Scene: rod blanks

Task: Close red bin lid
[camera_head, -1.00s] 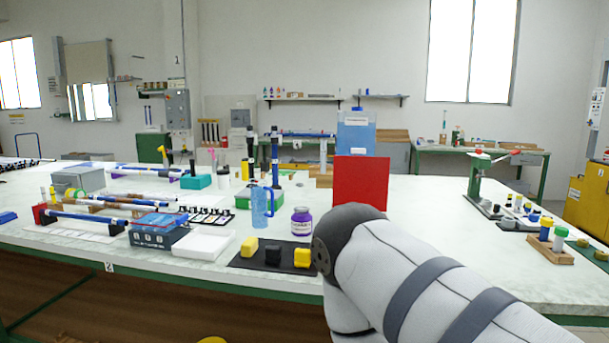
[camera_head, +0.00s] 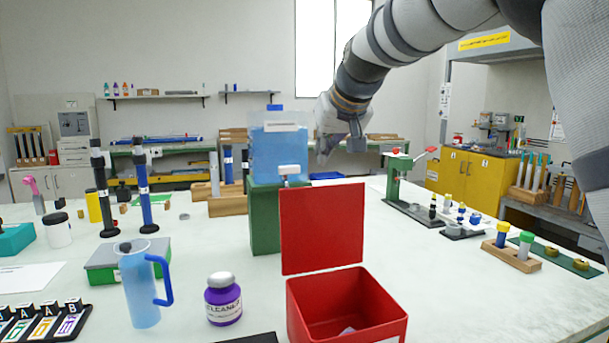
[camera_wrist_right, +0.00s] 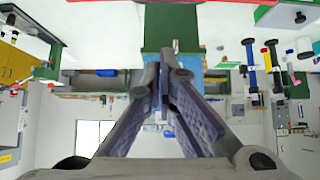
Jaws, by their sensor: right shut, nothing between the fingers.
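The red bin (camera_head: 347,316) stands open at the front of the table. Its red lid (camera_head: 322,228) stands upright at the back edge, and a small pale item lies inside. My right gripper (camera_head: 323,155) is shut and empty, up in the air behind and above the lid. In the right wrist view its fingers (camera_wrist_right: 164,60) meet with nothing between them. My left gripper is in neither view.
A blue water tank (camera_head: 277,150) on a green stand (camera_head: 264,220) is just behind the lid. A purple jar (camera_head: 223,303) and a blue jug (camera_head: 140,287) stand left of the bin. A green press (camera_head: 394,180) is at the right. Table right of the bin is clear.

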